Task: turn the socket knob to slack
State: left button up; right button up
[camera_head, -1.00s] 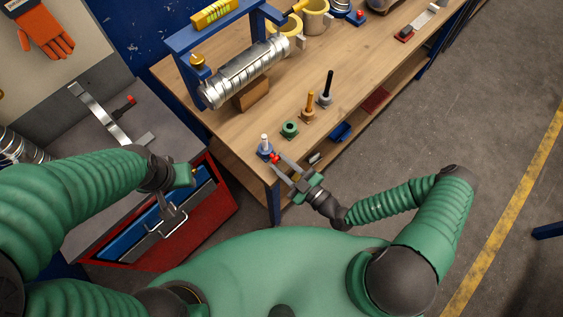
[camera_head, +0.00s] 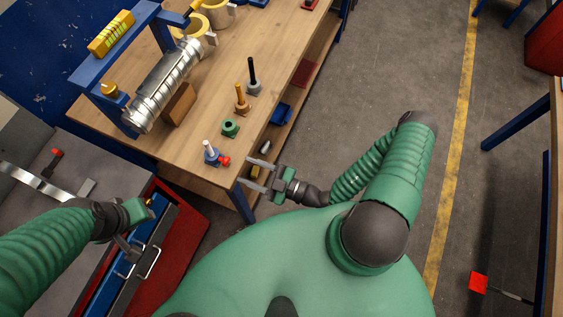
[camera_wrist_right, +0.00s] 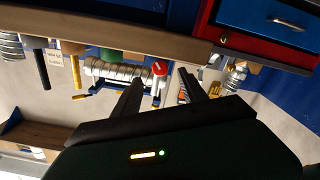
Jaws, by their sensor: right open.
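The blue socket (camera_head: 212,156) stands at the near corner of the workbench with a white pin upright in it. Its red knob (camera_head: 225,160) sticks out on the right side. My right gripper (camera_head: 247,171) is open and empty, just off the bench edge, with its fingers pointing at the red knob across a small gap. In the right wrist view the red knob (camera_wrist_right: 160,68) shows between and beyond the two dark fingers, with a white mark on its face. My left gripper (camera_head: 140,212) hangs over the drawer cabinet at left; its jaws are unclear.
Green (camera_head: 230,128), orange (camera_head: 241,105) and grey sockets (camera_head: 253,85) stand in a row behind. A silver spiral duct (camera_head: 160,90) lies under a blue frame. The red drawer cabinet (camera_head: 185,240) stands at left.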

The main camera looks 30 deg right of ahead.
jog(key=b+v, duration=0.2)
jog(key=v, duration=0.9)
jog(key=shift+d, duration=0.1)
